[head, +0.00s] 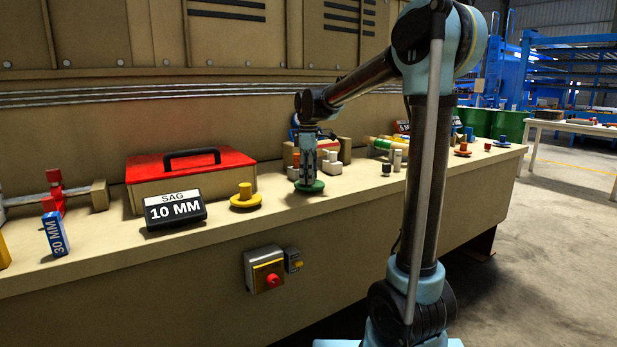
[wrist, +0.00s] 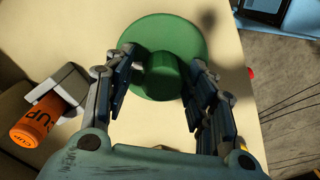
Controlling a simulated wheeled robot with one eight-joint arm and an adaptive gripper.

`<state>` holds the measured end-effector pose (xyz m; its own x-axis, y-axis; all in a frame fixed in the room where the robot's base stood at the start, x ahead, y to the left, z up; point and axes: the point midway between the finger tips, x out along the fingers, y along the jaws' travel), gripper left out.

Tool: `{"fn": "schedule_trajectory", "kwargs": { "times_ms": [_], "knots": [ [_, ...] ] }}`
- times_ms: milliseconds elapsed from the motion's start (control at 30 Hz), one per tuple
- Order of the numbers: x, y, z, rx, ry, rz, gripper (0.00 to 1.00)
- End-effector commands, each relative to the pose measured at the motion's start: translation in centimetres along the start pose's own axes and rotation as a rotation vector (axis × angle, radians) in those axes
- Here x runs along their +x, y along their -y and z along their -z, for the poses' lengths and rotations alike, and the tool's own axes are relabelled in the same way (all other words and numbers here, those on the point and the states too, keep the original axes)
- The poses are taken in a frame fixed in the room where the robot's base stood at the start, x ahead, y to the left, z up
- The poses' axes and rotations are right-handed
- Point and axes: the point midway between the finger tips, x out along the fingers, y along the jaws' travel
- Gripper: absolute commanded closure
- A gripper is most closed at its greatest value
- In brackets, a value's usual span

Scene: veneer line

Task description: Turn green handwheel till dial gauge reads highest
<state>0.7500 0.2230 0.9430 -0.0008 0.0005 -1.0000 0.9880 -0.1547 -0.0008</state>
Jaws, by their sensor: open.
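The green handwheel (head: 315,187) lies flat near the front edge of the bench, below my gripper (head: 308,178). In the wrist view the green handwheel (wrist: 185,30) is a round disc with a raised green hub. My gripper (wrist: 160,62) is open, with one finger on each side of the hub. The left finger looks apart from the hub; I cannot tell whether the right finger touches it.
A yellow handwheel (head: 245,198), a SAG 10 MM sign (head: 174,208) and a red-lidded box (head: 190,165) stand to the left. White blocks (head: 330,163) stand close to the right. An orange cylinder (wrist: 33,130) lies left in the wrist view.

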Motion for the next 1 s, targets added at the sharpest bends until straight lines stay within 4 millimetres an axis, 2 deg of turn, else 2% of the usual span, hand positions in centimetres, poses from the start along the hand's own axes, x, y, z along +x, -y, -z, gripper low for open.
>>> {"fn": "schedule_trajectory", "kwargs": {
  "times_ms": [233,267,433,767,1000],
  "knots": [
    [0.06,0.00,0.00,0.000,0.000,0.000,0.49],
    [0.06,0.00,0.00,0.000,0.000,0.000,0.54],
    [0.05,-0.01,0.00,0.000,0.000,0.000,0.92],
    [0.03,-0.09,0.00,0.028,0.000,-0.001,0.93],
    [0.02,-0.20,0.01,0.152,0.000,-0.002,0.93]
  ]
}}
